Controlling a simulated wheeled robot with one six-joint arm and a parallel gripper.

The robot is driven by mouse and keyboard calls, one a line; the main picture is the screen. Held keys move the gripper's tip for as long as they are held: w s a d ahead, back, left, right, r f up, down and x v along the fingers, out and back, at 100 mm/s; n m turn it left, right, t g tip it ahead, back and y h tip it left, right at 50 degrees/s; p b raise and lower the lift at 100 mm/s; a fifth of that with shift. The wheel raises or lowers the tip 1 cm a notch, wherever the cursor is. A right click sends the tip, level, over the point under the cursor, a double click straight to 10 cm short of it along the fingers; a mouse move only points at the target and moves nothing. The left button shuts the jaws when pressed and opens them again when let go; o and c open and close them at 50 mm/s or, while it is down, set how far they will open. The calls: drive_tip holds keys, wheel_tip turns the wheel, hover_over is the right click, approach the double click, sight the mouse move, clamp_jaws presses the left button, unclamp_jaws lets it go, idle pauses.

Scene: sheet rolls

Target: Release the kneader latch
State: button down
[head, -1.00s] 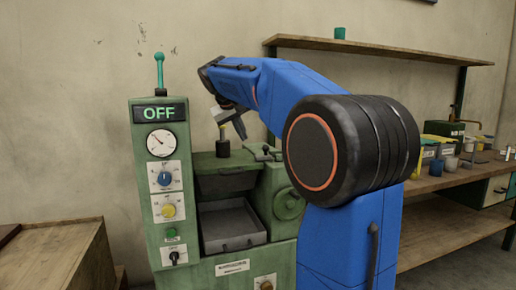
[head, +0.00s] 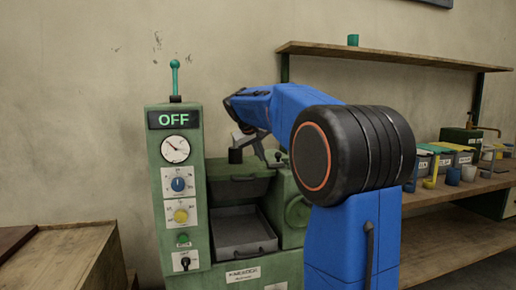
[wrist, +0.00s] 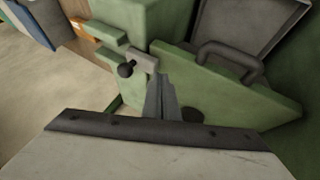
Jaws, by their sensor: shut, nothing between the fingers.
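The kneader is the green machine (head: 225,272) with a panel reading OFF. Its latch (head: 277,157) is a small lever on top, right of a black cylinder (head: 236,156). In the wrist view the latch shows as a grey bar (wrist: 145,60) with a black ball knob (wrist: 126,69). My gripper (wrist: 161,84) is shut and empty, its fingertips close to the grey bar and right of the knob. I cannot tell whether they touch. In the head view my gripper (head: 261,148) is just above the machine top, partly hidden by my arm.
The green lid (wrist: 225,85) with a dark handle (wrist: 230,55) lies right of my fingers. A grey tray (head: 240,233) sits in the machine's opening. A wooden bench (head: 460,185) with cups and bins stands right, a wooden box (head: 65,262) left.

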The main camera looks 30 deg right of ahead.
sight(271, 170)
drive_tip(key=d, duration=0.3)
drive_tip(key=shift+d+f, duration=0.15)
drive_tip(key=shift+f, duration=0.2)
drive_tip(key=shift+d+r, duration=0.15)
drive_tip(key=shift+d, duration=0.55)
drive_tip(key=shift+d, duration=0.1)
drive_tip(key=shift+s+d, duration=0.25)
drive_tip(key=shift+d, duration=0.45)
drive_tip(key=shift+s+d, duration=0.25)
drive_tip(key=shift+d, duration=0.4)
drive_tip(key=shift+s+d, duration=0.25)
drive_tip(key=shift+d, duration=0.45)
